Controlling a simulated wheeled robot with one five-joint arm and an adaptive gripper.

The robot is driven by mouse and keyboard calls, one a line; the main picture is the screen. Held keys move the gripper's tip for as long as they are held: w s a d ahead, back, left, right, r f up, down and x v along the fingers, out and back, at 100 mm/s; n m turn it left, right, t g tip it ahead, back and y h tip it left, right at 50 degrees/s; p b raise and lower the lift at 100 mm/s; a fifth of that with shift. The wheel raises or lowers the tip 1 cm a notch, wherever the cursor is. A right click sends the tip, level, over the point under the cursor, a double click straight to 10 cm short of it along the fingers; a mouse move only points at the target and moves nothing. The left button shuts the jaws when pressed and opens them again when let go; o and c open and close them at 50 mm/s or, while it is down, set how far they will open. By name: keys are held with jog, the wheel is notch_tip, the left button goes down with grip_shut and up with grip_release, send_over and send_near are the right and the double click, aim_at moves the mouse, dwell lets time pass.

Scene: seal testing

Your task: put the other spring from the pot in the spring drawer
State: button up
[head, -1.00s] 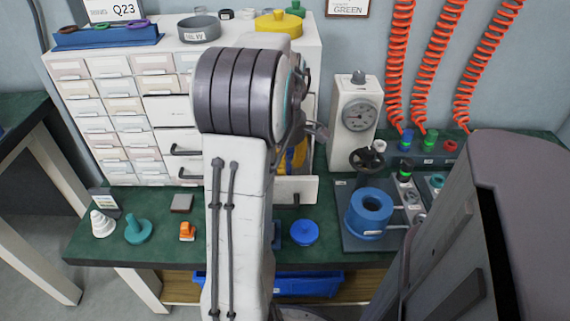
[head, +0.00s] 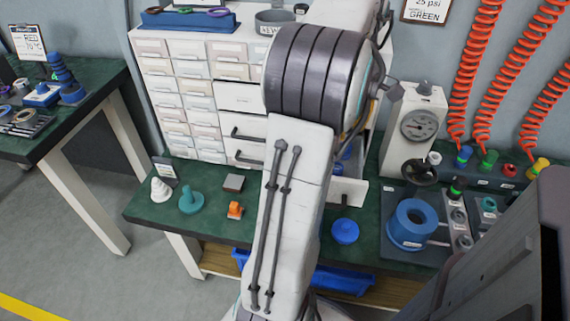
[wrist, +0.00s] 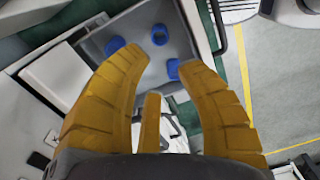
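My gripper (wrist: 160,58) is open in the wrist view, its yellow fingers spread with nothing seen between their tips. It is over an open grey drawer (wrist: 182,22) holding blue pieces (wrist: 115,45), which look like short rings or cups. In the head view my arm hides the gripper and most of the open drawer (head: 348,190). A grey round pot (head: 268,20) with a label, partly cut off by my arm, stands on top of the white drawer cabinet (head: 150,130). No spring can be made out in either view.
Orange coiled hoses (head: 466,80) hang at right. Floor is clear at left.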

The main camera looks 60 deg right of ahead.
jog(key=shift+r, duration=0.1)
jog(key=w+a, duration=1.5)
jog(key=a, duration=0.1)
jog(key=s+a+f+t, duration=0.1)
jog(key=a+f, duration=0.2)
jog(key=a, duration=0.7)
jog(key=s+a+f+m+t, duration=0.1)
jog(key=a+f, duration=0.2)
jog(key=a, duration=0.8)
jog(key=shift+s+a+f, duration=0.2)
jog(key=shift+s+f, duration=0.2)
jog(key=shift+r, duration=0.1)
notch_tip(320, 180, up, 17)
jog(key=t+p, duration=0.1)
jog(key=p, duration=1.4)
jog(key=shift+d, duration=0.15)
